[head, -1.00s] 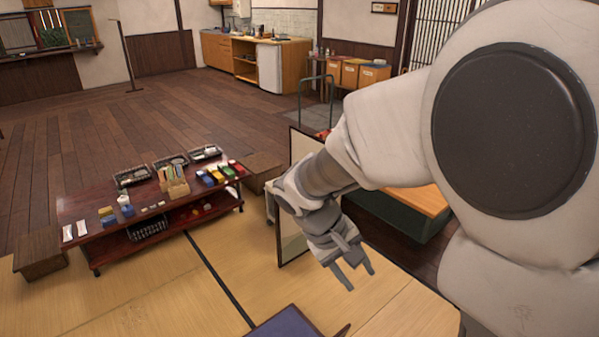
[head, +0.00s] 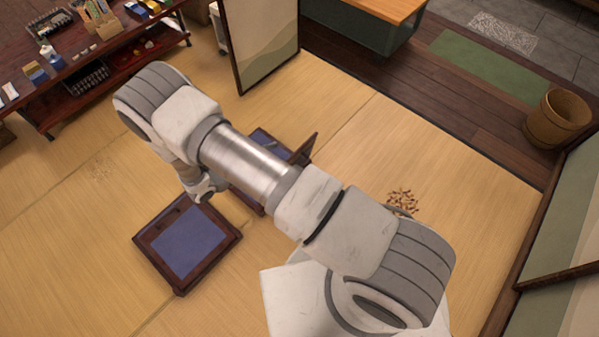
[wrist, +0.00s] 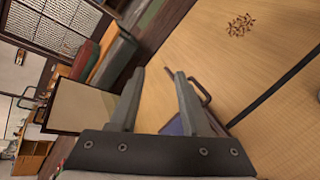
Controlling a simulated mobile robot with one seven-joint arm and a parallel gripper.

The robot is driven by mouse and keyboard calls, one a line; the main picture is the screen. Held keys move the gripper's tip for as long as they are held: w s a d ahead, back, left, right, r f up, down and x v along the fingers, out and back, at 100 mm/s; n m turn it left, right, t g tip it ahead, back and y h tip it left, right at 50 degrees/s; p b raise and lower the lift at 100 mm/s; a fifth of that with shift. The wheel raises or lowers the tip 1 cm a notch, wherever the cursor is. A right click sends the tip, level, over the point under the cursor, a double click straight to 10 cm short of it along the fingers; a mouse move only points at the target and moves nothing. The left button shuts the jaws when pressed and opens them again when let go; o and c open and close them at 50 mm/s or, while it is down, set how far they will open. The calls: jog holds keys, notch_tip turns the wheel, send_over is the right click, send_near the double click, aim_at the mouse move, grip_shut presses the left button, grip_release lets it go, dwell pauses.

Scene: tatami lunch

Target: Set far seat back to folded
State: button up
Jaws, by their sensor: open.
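The far seat (head: 262,137) is a low dark-framed floor seat with a blue cushion, partly hidden behind my arm in the head view. Its back (head: 304,150) stands raised at its right side. A nearer seat (head: 190,243) with a blue pad lies on the mat, lower left of it. My gripper (head: 203,188) is left of the far seat, over the nearer seat's upper edge in the picture. In the wrist view my gripper (wrist: 160,73) is open with nothing between its fingers. A blue cushion part (wrist: 172,127) and a dark curved frame (wrist: 204,90) show behind the right finger.
A low dark-red table (head: 95,75) with goods stands at the upper left. A folding screen (head: 262,45) and a wooden bench (head: 375,15) are at the top. A wooden tub (head: 558,120) stands right. Small brown bits (head: 402,200) lie on the mat. The mat's lower left is clear.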

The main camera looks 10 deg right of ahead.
jog(key=s+f+n+t+y+b, duration=0.1)
jog(key=s+f+n+t+b, duration=0.15)
jog(key=f, duration=0.75)
jog(key=s+f+n+t+y+b, duration=0.1)
jog(key=s+f+n+t, duration=0.25)
jog(key=f, duration=0.65)
jog(key=shift+g, duration=0.5)
jog(key=b+x, duration=0.1)
jog(key=x, duration=0.4)
jog(key=b+x, duration=0.2)
jog(key=x, duration=0.4)
jog(key=a+b+x, duration=0.1)
jog(key=b+x, duration=0.1)
jog(key=x, duration=0.3)
jog(key=shift+w+d+f, duration=0.15)
jog(key=shift+w+f, duration=0.2)
jog(key=shift+w+d+f, duration=0.1)
jog(key=shift+w+d, duration=0.3)
jog(key=shift+w, duration=0.15)
grip_shut()
